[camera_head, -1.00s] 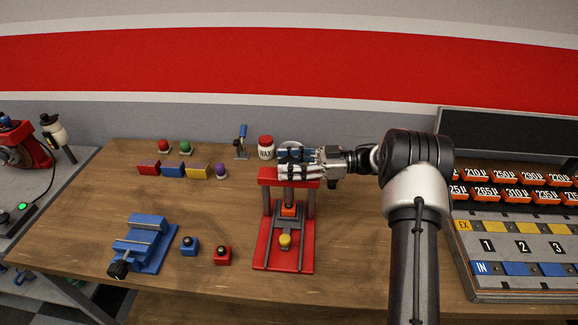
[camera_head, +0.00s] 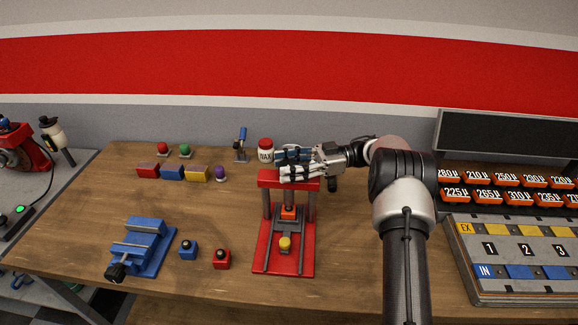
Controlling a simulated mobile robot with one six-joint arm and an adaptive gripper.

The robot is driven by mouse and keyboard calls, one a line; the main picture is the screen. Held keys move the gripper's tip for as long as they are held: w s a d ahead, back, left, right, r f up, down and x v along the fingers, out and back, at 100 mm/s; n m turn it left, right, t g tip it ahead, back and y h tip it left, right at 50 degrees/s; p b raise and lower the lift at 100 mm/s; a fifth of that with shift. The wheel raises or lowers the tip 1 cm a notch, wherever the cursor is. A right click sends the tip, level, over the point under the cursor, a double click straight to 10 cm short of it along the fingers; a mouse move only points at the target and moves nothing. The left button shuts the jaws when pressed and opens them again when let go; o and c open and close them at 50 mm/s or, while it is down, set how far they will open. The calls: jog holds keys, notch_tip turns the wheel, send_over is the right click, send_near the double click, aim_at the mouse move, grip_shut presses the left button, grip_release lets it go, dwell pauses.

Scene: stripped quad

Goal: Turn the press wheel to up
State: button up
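The press (camera_head: 268,180) stands upright on the table, with a red top bar, grey posts and a red base. An orange block (camera_head: 288,212) sits between its posts, and a yellow piece (camera_head: 285,244) is on the base in front. My gripper (camera_head: 290,163) comes in from the right at the top of the press, just above the red bar. One finger is on the near side and one on the far side. The press wheel is mostly hidden by the fingers, so its position and any contact are unclear. I cannot tell whether the fingers are closed on it.
A wax jar (camera_head: 265,150) stands close behind the press. A tray rack (camera_head: 520,255) is at the right.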

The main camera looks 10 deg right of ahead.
jog(key=o, duration=0.4)
notch_tip(320, 180, up, 10)
dwell(0.6)
